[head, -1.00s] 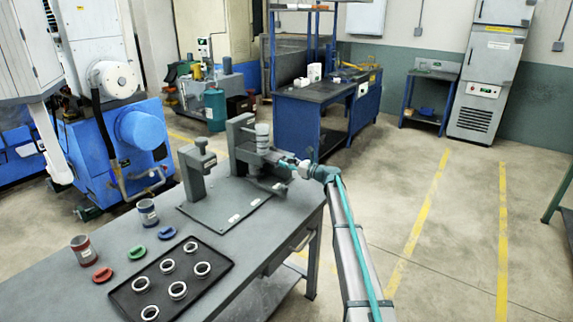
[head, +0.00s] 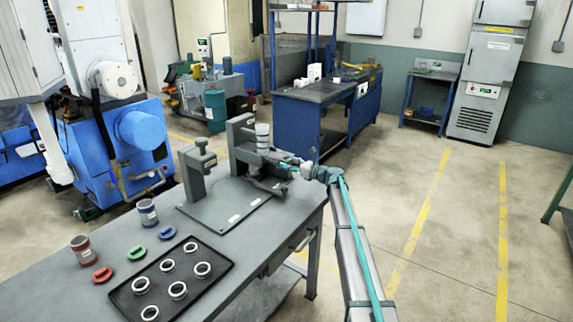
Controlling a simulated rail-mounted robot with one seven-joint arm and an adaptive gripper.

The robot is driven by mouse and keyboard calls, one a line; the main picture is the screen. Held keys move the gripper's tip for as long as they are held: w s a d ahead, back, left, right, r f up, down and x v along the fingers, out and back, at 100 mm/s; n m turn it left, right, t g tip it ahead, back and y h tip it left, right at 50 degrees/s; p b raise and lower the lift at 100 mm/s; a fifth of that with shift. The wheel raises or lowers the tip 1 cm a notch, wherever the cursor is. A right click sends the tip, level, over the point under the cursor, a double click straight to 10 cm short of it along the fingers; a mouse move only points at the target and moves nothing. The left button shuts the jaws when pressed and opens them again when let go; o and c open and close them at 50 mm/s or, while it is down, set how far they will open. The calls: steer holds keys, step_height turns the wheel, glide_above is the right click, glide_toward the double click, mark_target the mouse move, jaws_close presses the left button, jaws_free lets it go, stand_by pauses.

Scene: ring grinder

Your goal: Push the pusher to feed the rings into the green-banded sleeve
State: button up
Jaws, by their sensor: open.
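My gripper (head: 289,166) is at the right side of the grey fixture (head: 240,127) on the bench, open, its small fingers hard to make out. It is close to the fixture's low front part; I cannot tell whether it touches the pusher, which I cannot make out separately. A pale upright cylinder (head: 263,136) stands in the fixture beside the tall post. I cannot identify the green-banded sleeve. A red-banded sleeve (head: 84,251) and a blue-banded sleeve (head: 148,212) stand upright on the bench. Several pale rings (head: 202,270) lie on the black tray (head: 217,281).
Red (head: 102,275), green (head: 137,253) and blue (head: 166,232) oval pieces lie near the tray. A grey clamp-like stand (head: 196,172) rises left of the fixture. A blue workbench (head: 337,130) stands behind. The floor to the right is clear.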

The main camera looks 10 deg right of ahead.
steer(key=shift+v, duration=2.35)
steer(key=shift+a, duration=0.1)
steer(key=shift+b+x, duration=2.05)
steer(key=shift+x, duration=0.45)
